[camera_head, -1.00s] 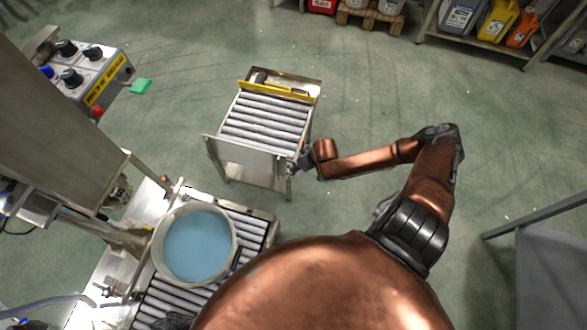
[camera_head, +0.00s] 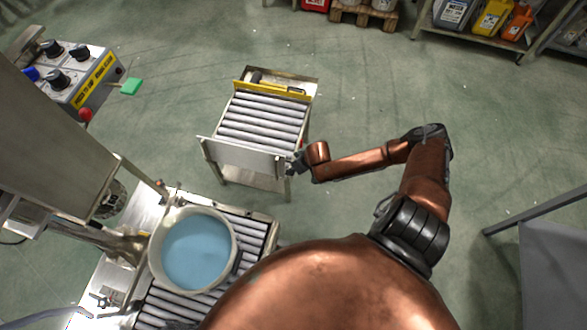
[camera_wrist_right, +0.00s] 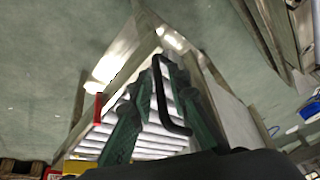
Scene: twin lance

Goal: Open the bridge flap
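The bridge flap appears to be the flat grey metal panel (camera_head: 240,157) across the near end of the far roller table (camera_head: 262,119); the panel also shows in the right wrist view (camera_wrist_right: 232,112). My right gripper (camera_head: 296,164) is at the panel's right end. In the right wrist view, the dark green fingers of this gripper (camera_wrist_right: 162,88) are spread apart. A black bar handle (camera_wrist_right: 161,92) shows between them, with no clear sign of grip. Whether a finger touches it I cannot tell. My left gripper is not in view.
A pot of blue liquid (camera_head: 197,252) stands on the near roller conveyor (camera_head: 253,236), with a floor gap before the far table. A yellow bar (camera_head: 272,90) crosses the table's far end. A control box (camera_head: 77,75) is at left, a grey bench (camera_head: 550,265) at right.

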